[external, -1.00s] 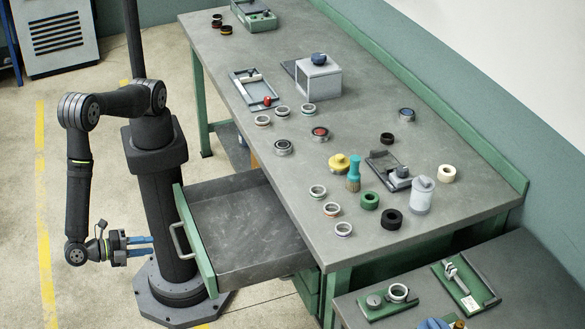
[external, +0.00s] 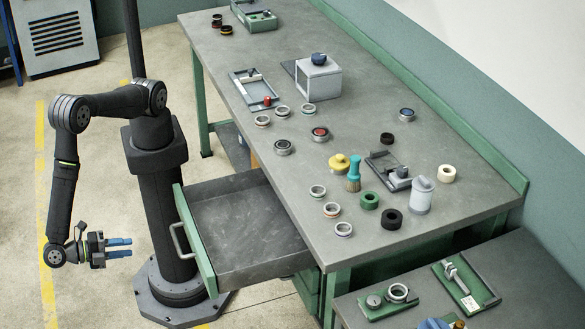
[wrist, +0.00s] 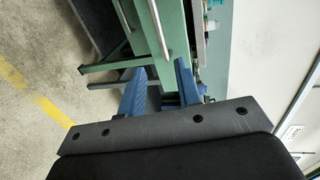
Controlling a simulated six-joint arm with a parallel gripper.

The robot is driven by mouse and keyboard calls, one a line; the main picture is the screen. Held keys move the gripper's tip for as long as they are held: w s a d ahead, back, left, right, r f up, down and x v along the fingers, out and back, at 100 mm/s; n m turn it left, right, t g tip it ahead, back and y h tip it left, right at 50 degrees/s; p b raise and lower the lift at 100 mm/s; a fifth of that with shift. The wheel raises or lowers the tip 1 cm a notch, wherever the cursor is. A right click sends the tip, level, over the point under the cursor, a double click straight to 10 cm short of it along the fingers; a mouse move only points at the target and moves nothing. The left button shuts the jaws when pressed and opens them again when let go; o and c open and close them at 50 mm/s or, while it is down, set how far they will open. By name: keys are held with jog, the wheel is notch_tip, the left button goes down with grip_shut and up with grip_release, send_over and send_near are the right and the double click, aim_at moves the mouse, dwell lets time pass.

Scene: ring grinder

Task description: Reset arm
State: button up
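My gripper (external: 121,248) hangs low at the left in the external view, left of my own base column and pointing right. Its two blue fingers are apart with nothing between them. In the wrist view the blue fingers of my gripper (wrist: 163,92) also stand apart, with the green bench frame beyond them. The gripper is away from the bench and touches nothing.
The workbench (external: 240,110) carries several rings, tape rolls and small fixtures. Its drawer (external: 235,222) is pulled out and empty, right of my column. A grey cabinet (external: 56,36) stands at the back left. Open floor lies around the gripper.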

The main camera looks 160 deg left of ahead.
aim_at(176, 241)
jog(key=x, duration=1.6)
jog(key=shift+a, duration=0.3)
jog(key=shift+d, duration=0.1)
jog(key=v, duration=1.7)
jog(key=shift+d, duration=0.15)
jog(key=x, duration=1.8)
dwell(0.4)
jog(key=shift+r, duration=0.1)
